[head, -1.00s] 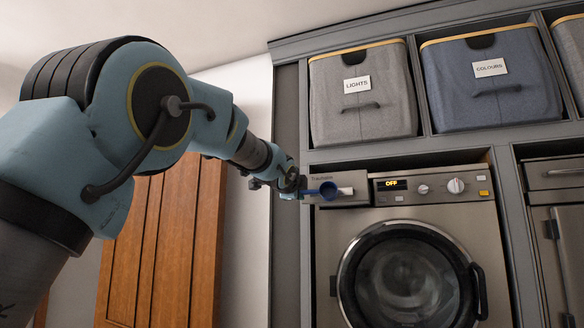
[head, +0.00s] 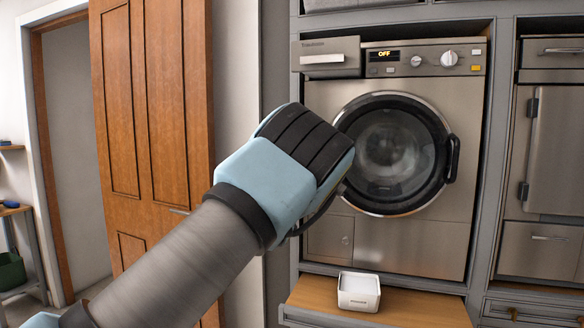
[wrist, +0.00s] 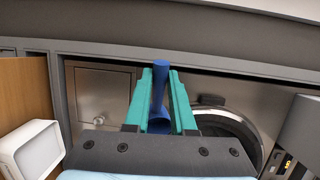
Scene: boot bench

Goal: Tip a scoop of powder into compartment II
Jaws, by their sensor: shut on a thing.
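My gripper (wrist: 160,78) has teal fingers shut on a blue scoop (wrist: 158,122) in the wrist view. How much powder is in the scoop cannot be seen. In the head view my own arm hides both gripper and scoop, in front of the washer's lower left. The washer's dispenser drawer (head: 327,60) is at its top left and seems to stand forward of the front. Its inside and compartment II are not visible. A white tub (head: 359,292) stands on the wooden bench below the washer; it also shows at the left of the wrist view (wrist: 36,150).
The washer (head: 432,232) has its round door (head: 393,150) shut and its display reads OFF. The wooden bench top (head: 410,307) is bare around the tub. A wooden door (head: 150,140) stands at left. Grey cabinets (head: 560,150) are at right.

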